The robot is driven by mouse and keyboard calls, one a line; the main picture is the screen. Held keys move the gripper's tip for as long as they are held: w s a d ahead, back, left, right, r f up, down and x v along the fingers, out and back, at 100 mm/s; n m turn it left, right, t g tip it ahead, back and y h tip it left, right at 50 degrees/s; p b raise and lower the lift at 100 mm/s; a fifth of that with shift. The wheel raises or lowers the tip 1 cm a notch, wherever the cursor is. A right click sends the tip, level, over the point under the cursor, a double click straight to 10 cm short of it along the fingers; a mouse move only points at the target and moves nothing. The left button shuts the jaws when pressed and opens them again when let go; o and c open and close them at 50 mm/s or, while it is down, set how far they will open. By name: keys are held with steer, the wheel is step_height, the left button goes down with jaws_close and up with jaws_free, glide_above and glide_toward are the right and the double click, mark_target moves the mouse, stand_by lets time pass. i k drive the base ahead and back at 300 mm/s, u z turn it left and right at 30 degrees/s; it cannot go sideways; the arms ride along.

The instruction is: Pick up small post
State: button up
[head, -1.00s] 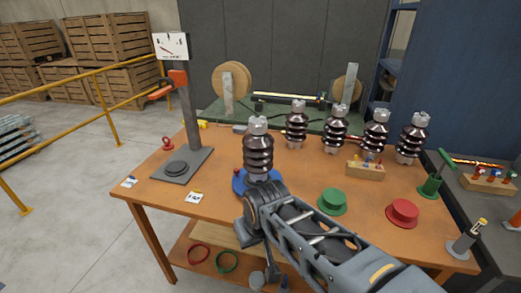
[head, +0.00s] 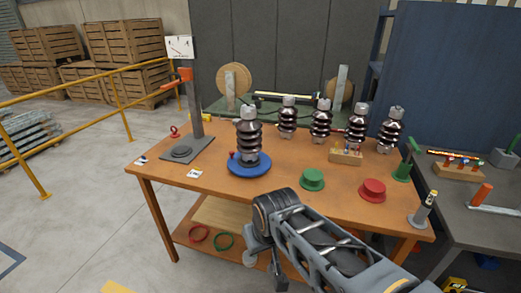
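Several dark brown ribbed posts with grey metal ends stand upright on the wooden table. One post (head: 249,136) stands on a round blue base (head: 249,168) at the middle of the table. The others stand in a row behind and to the right: a first (head: 287,118), a second (head: 321,122), a third (head: 357,126) and, at the right end, another (head: 389,130). They look alike in size, so I cannot tell which is the small post. My gripper (head: 266,256) is low in front of the table's front edge, apart from every post. Its fingers are not clear.
Green (head: 312,180) and red (head: 373,191) flanged caps lie near the front right of the table (head: 215,190). A wooden block (head: 345,157) with small parts stands behind them. A grey press stand (head: 194,115) rises at left. A yellow railing (head: 85,93) runs left of the table.

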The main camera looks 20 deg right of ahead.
mark_target(249, 132)
steer(key=z, duration=0.3)
steer(key=k, duration=0.35)
steer(key=u, duration=1.6)
steer(key=i, duration=1.7)
steer(key=z, duration=0.95)
steer(key=i, duration=0.65)
steer(key=z, duration=0.5)
